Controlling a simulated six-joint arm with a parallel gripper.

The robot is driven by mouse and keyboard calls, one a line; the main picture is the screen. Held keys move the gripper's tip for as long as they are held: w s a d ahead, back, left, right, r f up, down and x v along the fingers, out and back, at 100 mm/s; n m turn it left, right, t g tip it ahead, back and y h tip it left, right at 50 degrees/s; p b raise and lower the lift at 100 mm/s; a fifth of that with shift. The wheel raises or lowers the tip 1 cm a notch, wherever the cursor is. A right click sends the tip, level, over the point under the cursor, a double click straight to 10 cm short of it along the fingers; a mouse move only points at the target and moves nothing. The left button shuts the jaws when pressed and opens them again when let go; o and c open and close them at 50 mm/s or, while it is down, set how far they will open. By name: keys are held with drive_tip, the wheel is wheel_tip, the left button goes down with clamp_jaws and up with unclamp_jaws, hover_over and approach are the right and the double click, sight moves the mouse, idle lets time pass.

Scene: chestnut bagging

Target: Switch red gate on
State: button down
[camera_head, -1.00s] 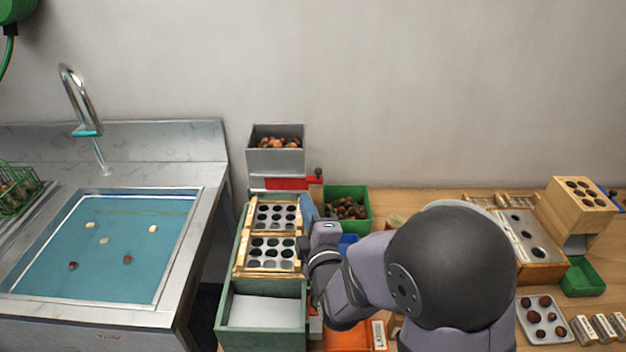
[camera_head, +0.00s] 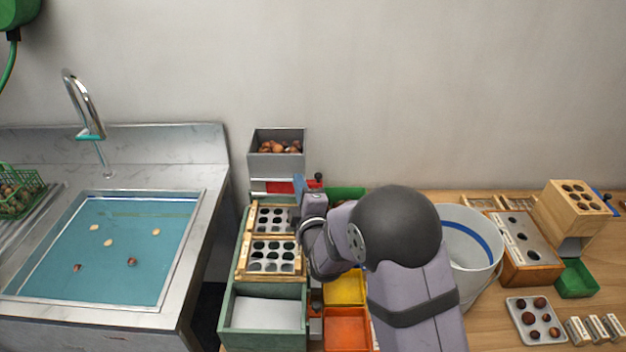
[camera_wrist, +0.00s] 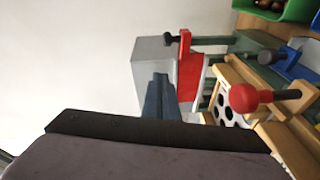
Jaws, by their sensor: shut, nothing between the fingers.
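The red gate (camera_head: 278,187) sits under the grey hopper (camera_head: 264,162) of chestnuts, with a dark knob (camera_head: 318,178) at its right end. In the wrist view the red gate (camera_wrist: 191,77) stands just beyond my fingers, its dark knob (camera_wrist: 171,39) sticking out at the top. My gripper (camera_head: 299,184) is shut and empty, its blue-grey fingers in front of the gate's right part. The fingers also show in the wrist view (camera_wrist: 160,98), overlapping the hopper and gate edge. I cannot tell whether they touch the gate.
Wooden-framed hole plates (camera_head: 271,256) lie below the gate on a green box (camera_head: 225,320). A red knob (camera_wrist: 247,97) shows close by in the wrist view. Yellow (camera_head: 345,290) and orange bins (camera_head: 347,330) stand right, then a white bucket (camera_head: 470,245). The wall is clear behind.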

sight(313, 184)
drive_tip(key=shift+w+d+f+p, duration=0.15)
drive_tip(key=shift+w+d, duration=0.1)
drive_tip(key=shift+d, duration=0.3)
drive_tip(key=shift+w+d+f+p, duration=0.1)
drive_tip(key=shift+w+d+p, duration=0.1)
drive_tip(key=shift+d, duration=0.4)
drive_tip(key=shift+w+d+f+p, duration=0.15)
drive_tip(key=shift+w+d, duration=0.1)
drive_tip(key=shift+d, duration=0.3)
drive_tip(key=d+b, duration=0.2)
drive_tip(key=d, duration=0.3)
drive_tip(key=shift+d+b, duration=0.35)
drive_tip(key=shift+b, duration=0.05)
